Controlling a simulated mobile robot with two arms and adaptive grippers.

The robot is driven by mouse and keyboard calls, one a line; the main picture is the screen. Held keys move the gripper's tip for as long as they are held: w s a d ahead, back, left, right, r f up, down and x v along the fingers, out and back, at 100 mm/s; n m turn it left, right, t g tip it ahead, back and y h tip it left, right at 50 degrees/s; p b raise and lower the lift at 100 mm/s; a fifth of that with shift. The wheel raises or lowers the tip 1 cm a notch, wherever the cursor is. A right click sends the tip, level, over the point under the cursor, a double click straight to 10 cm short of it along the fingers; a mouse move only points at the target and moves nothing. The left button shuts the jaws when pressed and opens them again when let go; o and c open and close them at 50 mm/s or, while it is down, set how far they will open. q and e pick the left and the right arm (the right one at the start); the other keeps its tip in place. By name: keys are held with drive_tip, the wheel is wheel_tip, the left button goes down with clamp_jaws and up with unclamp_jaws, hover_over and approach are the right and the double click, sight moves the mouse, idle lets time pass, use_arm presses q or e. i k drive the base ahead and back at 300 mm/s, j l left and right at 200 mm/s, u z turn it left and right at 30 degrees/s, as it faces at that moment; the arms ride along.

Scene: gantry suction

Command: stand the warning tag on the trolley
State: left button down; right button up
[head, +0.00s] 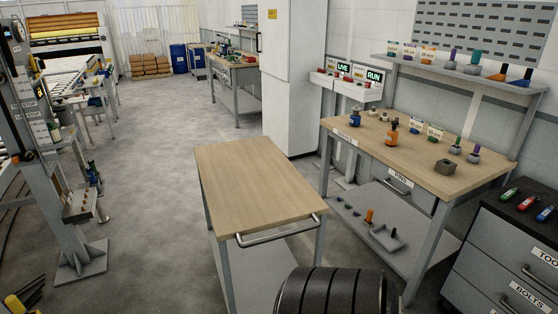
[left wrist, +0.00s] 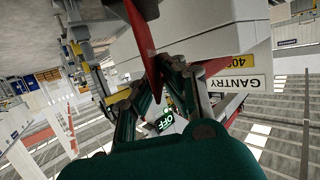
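The trolley (head: 255,185) stands in the middle of the head view, with a bare wooden top and a metal handle on its near right side. In the left wrist view my left gripper (left wrist: 156,80) has its two fingers reaching up from a green body. A thin red piece (left wrist: 145,40) runs down between the fingertips; I cannot tell if they grip it or if it is the warning tag. Behind it is a pale box labelled GANTRY (left wrist: 242,84), with a lit OFF sign (left wrist: 165,122). Neither gripper shows in the head view.
A wooden workbench (head: 440,170) with small parts and a raised shelf stands right of the trolley. A dark drawer cabinet (head: 500,265) is at lower right. A grey post (head: 60,190) stands at left. The floor left of the trolley is clear.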

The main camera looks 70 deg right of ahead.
sight(245, 176)
drive_tip(key=l+z, duration=0.3)
drive_tip(key=l, duration=0.15)
drive_tip(key=i+l+z, duration=0.1)
drive_tip(key=l+z, duration=0.2)
drive_tip(key=i+l+z, duration=0.25)
drive_tip(key=l, duration=0.25)
drive_tip(key=l+z, duration=0.3)
drive_tip(key=i+l+z, duration=0.3)
drive_tip(key=i+l, duration=0.25)
drive_tip(key=l, duration=0.2)
drive_tip(key=i+l, duration=0.25)
drive_tip(key=l, duration=0.15)
drive_tip(key=i+l, duration=0.25)
drive_tip(key=l, duration=0.2)
drive_tip(key=z, duration=0.05)
